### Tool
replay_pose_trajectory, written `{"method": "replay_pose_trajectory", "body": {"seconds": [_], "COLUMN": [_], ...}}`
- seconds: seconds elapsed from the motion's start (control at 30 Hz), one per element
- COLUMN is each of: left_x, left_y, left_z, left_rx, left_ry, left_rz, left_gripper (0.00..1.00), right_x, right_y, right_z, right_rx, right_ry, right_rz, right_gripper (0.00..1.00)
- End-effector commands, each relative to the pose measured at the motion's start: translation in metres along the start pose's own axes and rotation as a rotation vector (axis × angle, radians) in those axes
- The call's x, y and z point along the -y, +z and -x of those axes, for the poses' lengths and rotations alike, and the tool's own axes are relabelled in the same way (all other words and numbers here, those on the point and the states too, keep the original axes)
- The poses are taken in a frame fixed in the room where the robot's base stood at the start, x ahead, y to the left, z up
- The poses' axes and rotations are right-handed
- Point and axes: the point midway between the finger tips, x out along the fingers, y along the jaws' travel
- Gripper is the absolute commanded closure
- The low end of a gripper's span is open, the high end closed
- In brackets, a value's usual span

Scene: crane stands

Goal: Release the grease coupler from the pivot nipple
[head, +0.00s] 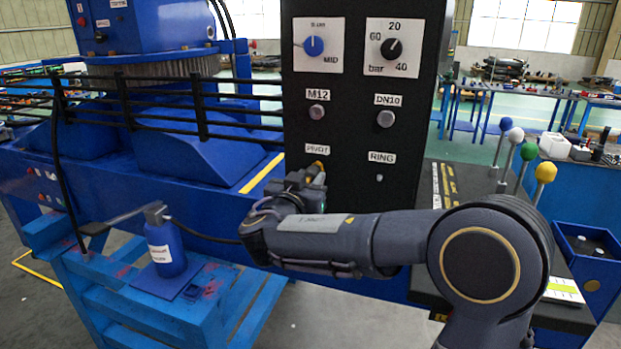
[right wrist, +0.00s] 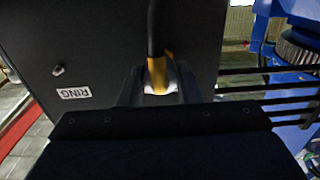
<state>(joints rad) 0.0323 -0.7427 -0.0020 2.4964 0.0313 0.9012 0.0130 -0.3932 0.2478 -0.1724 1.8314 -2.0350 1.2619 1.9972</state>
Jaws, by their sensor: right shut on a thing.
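My right gripper (head: 312,176) is at the black panel (head: 345,125), just below the PIVOT label (head: 317,149). It is shut on the grease coupler, whose yellow part (head: 318,164) shows at the fingertips. In the right wrist view the yellow coupler (right wrist: 158,72) sits between the two fingers (right wrist: 157,88), with a black hose running up from it. The pivot nipple is hidden behind the coupler and gripper, so I cannot tell whether the two are joined. My left gripper is out of view.
A blue grease pump (head: 166,248) with a lever stands on a blue bench (head: 120,300); its black hose runs towards my right gripper. The bare RING nipple (head: 379,178) is to the right. Levers with coloured knobs (head: 545,172) stand at the right.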

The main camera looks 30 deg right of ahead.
Motion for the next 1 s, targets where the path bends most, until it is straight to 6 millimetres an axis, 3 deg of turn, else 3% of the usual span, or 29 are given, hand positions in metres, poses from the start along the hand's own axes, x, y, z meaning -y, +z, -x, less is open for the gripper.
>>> {"method": "replay_pose_trajectory", "body": {"seconds": [1.0], "left_x": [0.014], "left_y": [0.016], "left_z": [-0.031], "left_rx": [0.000], "left_ry": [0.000], "left_rz": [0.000], "left_gripper": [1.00], "right_x": [0.000], "right_y": [0.001], "right_z": [0.040], "right_rx": [0.000], "right_ry": [-0.001], "right_rz": [-0.001], "right_gripper": [0.95]}}
